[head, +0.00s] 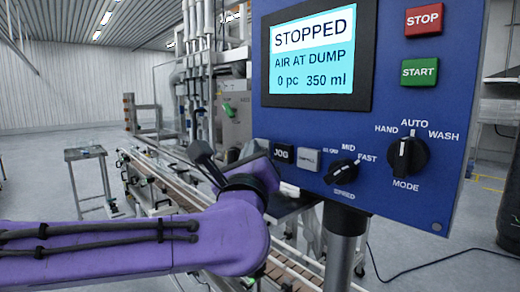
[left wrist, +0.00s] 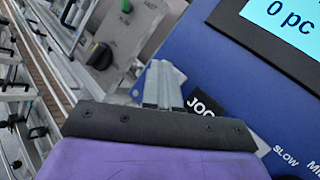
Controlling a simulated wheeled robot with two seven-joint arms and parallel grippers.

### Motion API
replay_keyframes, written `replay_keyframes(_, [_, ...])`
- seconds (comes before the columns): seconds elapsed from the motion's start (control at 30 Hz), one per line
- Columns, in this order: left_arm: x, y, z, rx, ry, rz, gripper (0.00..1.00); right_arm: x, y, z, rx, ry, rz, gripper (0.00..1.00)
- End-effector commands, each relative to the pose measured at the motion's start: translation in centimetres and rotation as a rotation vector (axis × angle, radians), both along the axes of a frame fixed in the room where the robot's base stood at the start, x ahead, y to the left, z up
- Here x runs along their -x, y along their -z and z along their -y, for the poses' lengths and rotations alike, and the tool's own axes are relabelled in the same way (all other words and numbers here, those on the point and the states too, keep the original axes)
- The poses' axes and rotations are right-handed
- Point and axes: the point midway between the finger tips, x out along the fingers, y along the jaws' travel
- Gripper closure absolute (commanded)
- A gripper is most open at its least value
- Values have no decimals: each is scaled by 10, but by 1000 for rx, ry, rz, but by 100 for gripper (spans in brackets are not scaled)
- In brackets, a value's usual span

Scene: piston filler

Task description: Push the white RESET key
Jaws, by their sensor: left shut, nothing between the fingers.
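The RESET key (head: 309,159) is a small pale grey-white square on the blue control panel, between the black JOG key and the speed knob. Its lettering is too small to read clearly. In the left wrist view a pale edge (left wrist: 261,146) shows past my gripper's body; most of that key is hidden there. My left gripper (left wrist: 165,72) is shut and empty, its grey fingertips together near the panel's left edge, by the JOG key. In the head view it is mostly hidden behind my purple wrist, left of the RESET key. I cannot tell whether it touches the panel. My right gripper is not in view.
The JOG key (head: 283,154) is close to my gripper. The speed knob (head: 343,172), mode knob (head: 407,157), red STOP key (head: 424,20) and green START key (head: 419,71) share the panel. The screen (head: 318,60) reads STOPPED, AIR AT DUMP. A conveyor (head: 160,187) runs behind.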

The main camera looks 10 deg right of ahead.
Motion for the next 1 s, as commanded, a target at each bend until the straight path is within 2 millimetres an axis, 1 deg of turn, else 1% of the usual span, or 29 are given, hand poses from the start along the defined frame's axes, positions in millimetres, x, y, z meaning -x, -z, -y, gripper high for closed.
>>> replay_keyframes(0.23, [8, 2, -11, 1, 0, 1, 100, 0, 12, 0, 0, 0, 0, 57])
replay_keyframes(0.57, [9, 1, -13, 0, 0, 0, 100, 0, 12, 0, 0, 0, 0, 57])
replay_keyframes(1.0, [33, 3, -47, 2, -1, 0, 100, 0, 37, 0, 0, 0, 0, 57])
